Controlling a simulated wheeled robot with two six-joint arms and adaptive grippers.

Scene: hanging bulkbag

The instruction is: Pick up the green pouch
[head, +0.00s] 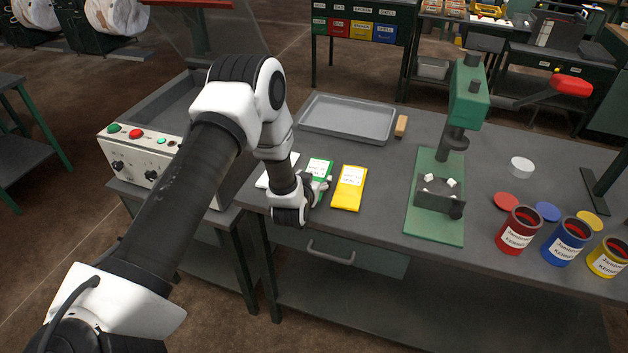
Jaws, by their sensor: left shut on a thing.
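The green pouch (319,168) with a white label lies at the left part of the grey workbench, partly hidden by my left gripper. My left gripper (317,188) is at the pouch's near end and is shut on it. The gripper's fingers are small and partly covered by its own wrist. I cannot tell whether the pouch is lifted off the bench. A yellow pouch (348,187) lies just to the right, and a white pouch (281,171) lies to the left, partly behind my arm. My right gripper is out of view.
A grey tray (347,137) and a tan block (401,126) lie behind the pouches. A green press (437,205) stands to the right, then red, blue and yellow cans (519,231). A machine with buttons (130,160) stands left of the bench (384,208).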

